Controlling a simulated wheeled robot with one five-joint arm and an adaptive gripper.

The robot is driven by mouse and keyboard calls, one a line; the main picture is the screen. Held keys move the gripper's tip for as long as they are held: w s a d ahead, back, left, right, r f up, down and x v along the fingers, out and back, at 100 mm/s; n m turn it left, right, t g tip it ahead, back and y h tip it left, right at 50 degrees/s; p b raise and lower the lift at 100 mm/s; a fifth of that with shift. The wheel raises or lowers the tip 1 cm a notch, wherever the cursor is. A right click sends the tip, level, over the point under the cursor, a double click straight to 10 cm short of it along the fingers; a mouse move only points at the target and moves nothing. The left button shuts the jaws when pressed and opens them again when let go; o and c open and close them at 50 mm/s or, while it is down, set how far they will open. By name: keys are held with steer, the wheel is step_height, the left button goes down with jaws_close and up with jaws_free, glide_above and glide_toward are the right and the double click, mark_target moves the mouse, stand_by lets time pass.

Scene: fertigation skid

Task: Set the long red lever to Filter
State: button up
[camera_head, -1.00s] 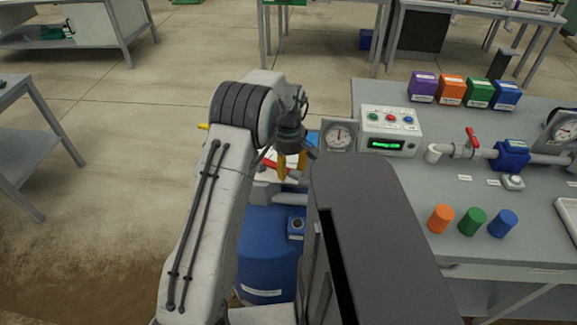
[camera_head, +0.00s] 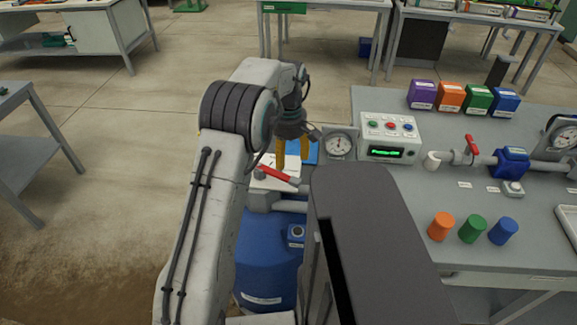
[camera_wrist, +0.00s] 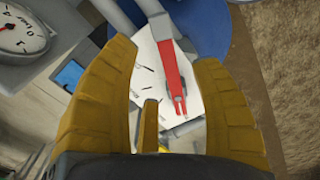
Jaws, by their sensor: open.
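The long red lever (camera_head: 278,175) lies over a white plate beside my arm, above the blue tank. In the wrist view the red lever (camera_wrist: 168,62) runs from a grey pivot end at the top down to a forked-looking end. The white plate (camera_wrist: 147,72) under it bears dark marks that I cannot read. My gripper (camera_head: 293,154) is open, with its yellow fingers above and just behind the lever. In the wrist view my gripper (camera_wrist: 163,50) has its fingers spread on either side of the lever, with nothing clearly held.
A dial gauge (camera_head: 339,144) and a control box (camera_head: 391,138) with a green display stand on the bench close right of my gripper. The blue tank (camera_head: 268,258) is below. Pipework with a small red valve handle (camera_head: 472,145) lies farther right.

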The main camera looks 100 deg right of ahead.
steer(key=shift+r, duration=2.25)
